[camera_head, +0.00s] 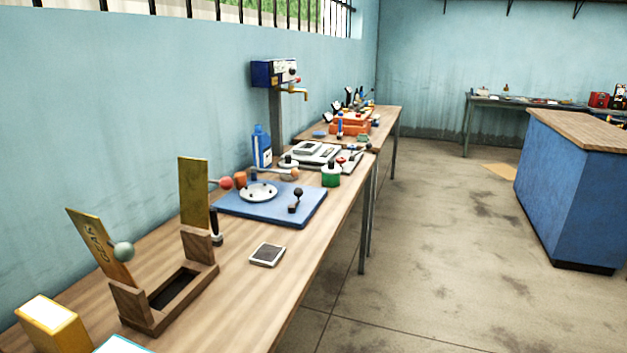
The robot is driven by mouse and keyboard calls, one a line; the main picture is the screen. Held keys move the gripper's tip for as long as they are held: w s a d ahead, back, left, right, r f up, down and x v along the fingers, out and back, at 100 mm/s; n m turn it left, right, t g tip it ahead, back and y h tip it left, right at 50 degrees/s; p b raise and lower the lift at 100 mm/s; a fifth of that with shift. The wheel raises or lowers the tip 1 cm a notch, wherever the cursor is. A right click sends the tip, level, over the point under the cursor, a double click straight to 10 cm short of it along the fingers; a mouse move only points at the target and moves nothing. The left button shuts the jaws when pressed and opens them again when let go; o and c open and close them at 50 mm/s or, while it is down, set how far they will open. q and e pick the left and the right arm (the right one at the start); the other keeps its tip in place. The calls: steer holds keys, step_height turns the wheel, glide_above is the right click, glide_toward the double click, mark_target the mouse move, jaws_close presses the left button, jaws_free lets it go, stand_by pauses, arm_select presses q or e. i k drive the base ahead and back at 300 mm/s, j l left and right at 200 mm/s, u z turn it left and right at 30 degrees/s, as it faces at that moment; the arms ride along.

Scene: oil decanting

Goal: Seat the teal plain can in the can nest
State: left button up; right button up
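A small green can (331,176) with a pale top stands on the near workbench, just behind the right rear corner of the blue board; I cannot tell if it is the teal plain can. No other clearly teal can shows. I cannot pick out the can nest with certainty. A round white plate (258,194) with small dark marks sits on the blue board (309,206), and a wooden frame with a dark slot (150,314) stands nearer on the bench. Neither of my grippers is in view.
The wooden workbench (262,297) runs along the left wall. A blue bottle (262,148), a small dark-faced pad (267,254) and a yellow block (53,324) stand on it. A blue counter (568,192) is at the right. The floor between is open.

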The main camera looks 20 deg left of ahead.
mark_target(149, 312)
steer(key=i+l+z, duration=0.3)
steer(key=i+l, duration=0.15)
steer(key=i, duration=0.3)
steer(key=i+l+z, duration=0.15)
steer(key=i, duration=0.2)
steer(key=i+j+u, duration=0.15)
steer(key=i+u, duration=0.2)
steer(key=i, duration=0.7)
steer(key=i+l+u, duration=0.1)
steer(key=i+u, duration=0.25)
steer(key=i, duration=0.65)
steer(key=i+u, duration=0.4)
steer(key=i+l+u, duration=0.2)
steer(key=i+u, duration=0.2)
steer(key=i, duration=0.25)
steer(key=i+l+u, duration=0.35)
steer(key=i+j+u, duration=0.1)
steer(key=u, duration=2.3)
steer(key=i+j+u, duration=0.1)
steer(key=u, duration=0.3)
steer(key=i+u, duration=0.4)
steer(key=k, duration=0.1)
